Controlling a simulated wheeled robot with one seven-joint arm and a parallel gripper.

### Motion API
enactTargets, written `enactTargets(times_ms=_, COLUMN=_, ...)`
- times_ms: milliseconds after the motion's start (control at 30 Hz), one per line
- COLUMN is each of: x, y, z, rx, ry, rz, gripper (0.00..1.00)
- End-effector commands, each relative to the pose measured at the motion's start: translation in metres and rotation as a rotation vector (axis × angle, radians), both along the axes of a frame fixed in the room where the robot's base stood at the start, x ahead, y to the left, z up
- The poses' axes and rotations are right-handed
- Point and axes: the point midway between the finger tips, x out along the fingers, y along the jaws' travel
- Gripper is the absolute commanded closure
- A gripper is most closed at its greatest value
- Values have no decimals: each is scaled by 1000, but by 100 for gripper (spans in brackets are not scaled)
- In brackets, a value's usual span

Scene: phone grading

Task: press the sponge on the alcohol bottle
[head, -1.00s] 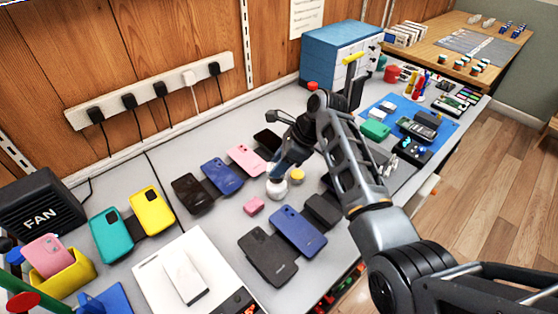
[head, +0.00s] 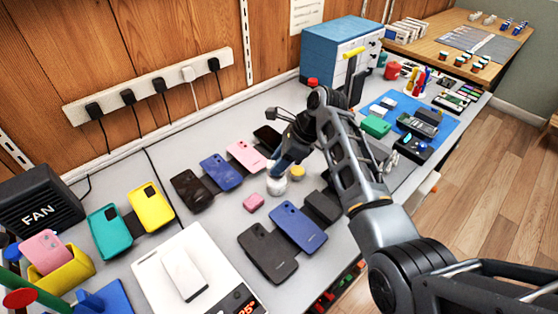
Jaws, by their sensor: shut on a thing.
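The alcohol bottle appears to be the small rounded white bottle (head: 277,187) standing on the grey bench, in the middle of the head view. My gripper (head: 281,164) points down directly over it, with its bluish fingertips at the bottle's top. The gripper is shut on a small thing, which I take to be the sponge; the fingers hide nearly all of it. Whether it touches the bottle's top cannot be told from this angle. The bottle stands upright, and its upper part is partly covered by my fingers.
A yellow-topped jar (head: 297,173) stands close to the bottle's right. A pink block (head: 253,202) lies in front. Phones lie on both sides, including a blue one (head: 298,227) and a pink one (head: 246,155). A white scale (head: 205,253) sits at the front left.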

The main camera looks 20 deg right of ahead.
Motion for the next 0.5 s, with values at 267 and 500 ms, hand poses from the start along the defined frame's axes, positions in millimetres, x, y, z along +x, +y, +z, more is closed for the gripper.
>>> enactTargets(times_ms=267, x=0, y=0, z=-3, rx=0, ry=0, rz=0, gripper=88)
enactTargets(times_ms=500, x=0, y=0, z=-6, rx=0, ry=1, rz=0, gripper=88)
